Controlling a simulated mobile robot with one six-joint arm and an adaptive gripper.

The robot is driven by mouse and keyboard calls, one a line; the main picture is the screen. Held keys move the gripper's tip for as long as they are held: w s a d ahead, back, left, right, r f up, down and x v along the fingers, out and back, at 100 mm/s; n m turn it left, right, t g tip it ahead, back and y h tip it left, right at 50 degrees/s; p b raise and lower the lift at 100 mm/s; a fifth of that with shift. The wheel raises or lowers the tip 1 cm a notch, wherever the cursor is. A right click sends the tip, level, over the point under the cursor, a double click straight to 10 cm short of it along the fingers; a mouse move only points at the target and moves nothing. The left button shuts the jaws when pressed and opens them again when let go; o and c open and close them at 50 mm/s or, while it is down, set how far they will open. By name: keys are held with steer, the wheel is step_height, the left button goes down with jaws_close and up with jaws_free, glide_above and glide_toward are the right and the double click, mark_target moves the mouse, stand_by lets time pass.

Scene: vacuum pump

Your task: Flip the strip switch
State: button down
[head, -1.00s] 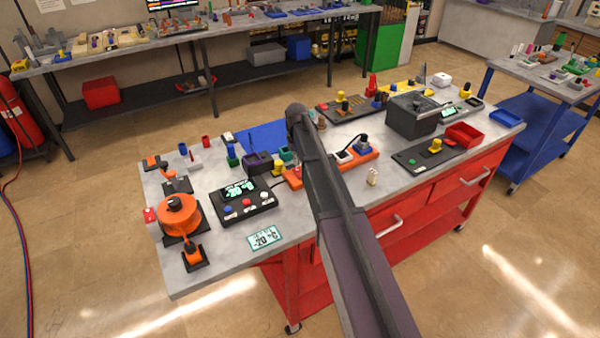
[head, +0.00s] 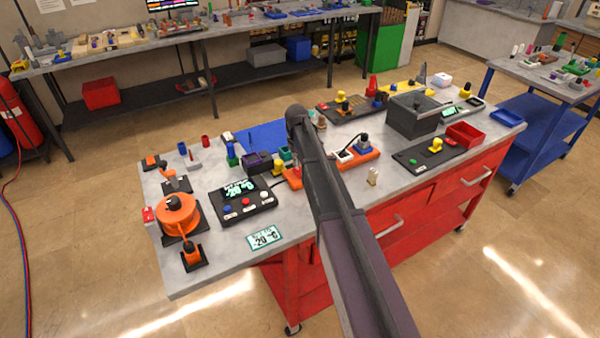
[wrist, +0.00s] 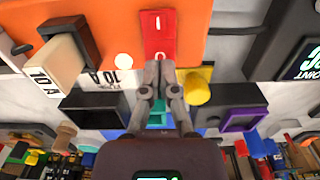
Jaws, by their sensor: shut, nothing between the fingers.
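The orange power strip (head: 362,160) lies on the grey bench top, its middle hidden behind my arm in the head view. In the wrist view the orange strip (wrist: 230,25) fills the top. Its red rocker switch (wrist: 158,33) bears a white I at the far end and a white O at the near end. My gripper (wrist: 160,68) is shut and empty, fingertips together at the O end of the switch. I cannot tell whether they touch it. The head view hides the fingers and the switch.
A small white round spot (wrist: 123,61) lies beside the switch. A black breaker-like part with a tan lever (wrist: 58,62) stands left; a yellow piece (wrist: 198,88) is right of my fingers. A black control box (head: 240,200) and orange-reel device (head: 176,215) occupy the bench's left.

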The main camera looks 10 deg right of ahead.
mark_target(297, 168)
steer(key=shift+f+b, duration=0.85)
steer(key=shift+f, duration=0.05)
stand_by(0.7)
steer(key=shift+r, duration=0.15)
steer(key=shift+r+p, duration=3.4)
steer(key=shift+p, duration=0.2)
steer(key=s+m, duration=0.3)
steer(key=s, duration=2.6)
steer(key=shift+d+m, duration=0.15)
steer(key=shift+m, duration=0.15)
